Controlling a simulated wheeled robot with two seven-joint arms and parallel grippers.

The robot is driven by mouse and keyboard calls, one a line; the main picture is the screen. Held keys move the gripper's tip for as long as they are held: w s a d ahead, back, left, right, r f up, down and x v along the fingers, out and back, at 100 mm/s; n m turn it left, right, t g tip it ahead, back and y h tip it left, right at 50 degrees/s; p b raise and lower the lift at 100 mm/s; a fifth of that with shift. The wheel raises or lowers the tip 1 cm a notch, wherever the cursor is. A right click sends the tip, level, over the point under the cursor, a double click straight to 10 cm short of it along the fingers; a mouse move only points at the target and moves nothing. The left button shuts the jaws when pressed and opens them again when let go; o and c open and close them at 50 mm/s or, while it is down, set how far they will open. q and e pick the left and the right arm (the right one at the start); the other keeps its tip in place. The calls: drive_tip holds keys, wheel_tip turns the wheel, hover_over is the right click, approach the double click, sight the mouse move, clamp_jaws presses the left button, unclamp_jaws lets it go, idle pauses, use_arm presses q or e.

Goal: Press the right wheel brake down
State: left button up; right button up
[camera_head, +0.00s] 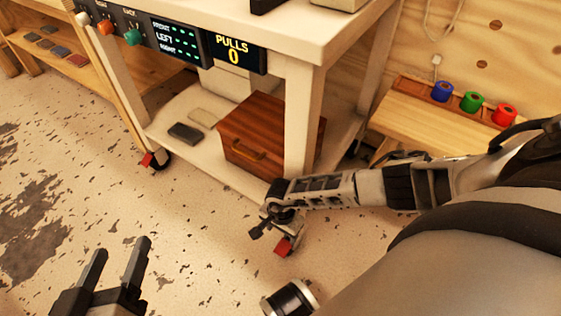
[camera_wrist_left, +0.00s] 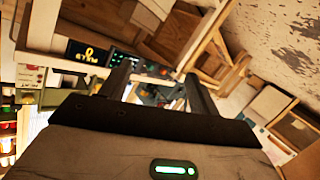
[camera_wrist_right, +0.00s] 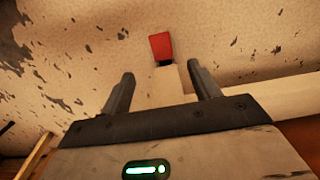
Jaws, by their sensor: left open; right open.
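The right wheel brake, a red pedal (camera_head: 283,246), is low at the foot of the white bench's near right leg. It also shows in the right wrist view (camera_wrist_right: 161,46), ahead of the fingertips and roughly centred between them. My right gripper (camera_head: 262,222) is open and empty, close to the pedal; I cannot see clear contact. Its fingers also show apart in the right wrist view (camera_wrist_right: 160,75). My left gripper (camera_head: 118,252) is open and empty above the floor at the lower left. The caster at the right brake is mostly hidden by my right gripper.
The white bench (camera_head: 304,120) carries a wooden drawer box (camera_head: 258,137) on its lower shelf. Another red brake pedal (camera_head: 147,159) is at its left wheel. Floor (camera_head: 190,240) between my grippers is clear.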

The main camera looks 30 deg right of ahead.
drive_tip(key=b, duration=0.3)
hover_over(281, 251)
wheel_tip(281, 251, down, 5)
drive_tip(key=shift+r, duration=0.1)
wheel_tip(281, 251, down, 3)
drive_tip(key=shift+r+b, duration=0.1)
drive_tip(key=shift+b, duration=1.1)
wheel_tip(281, 251, down, 2)
drive_tip(key=shift+b, duration=0.9)
wheel_tip(281, 251, down, 3)
drive_tip(key=shift+r+b, duration=0.2)
drive_tip(key=shift+b, duration=0.95)
use_arm(q)
wheel_tip(281, 251, up, 12)
drive_tip(key=m+t+h, duration=0.5)
drive_tip(key=m+h, duration=0.4)
drive_tip(key=shift+w+d+m+t, duration=0.15)
drive_tip(key=shift+w+m+t, duration=0.15)
drive_tip(key=shift+w+m, duration=0.1)
use_arm(e)
drive_tip(key=c, duration=1)
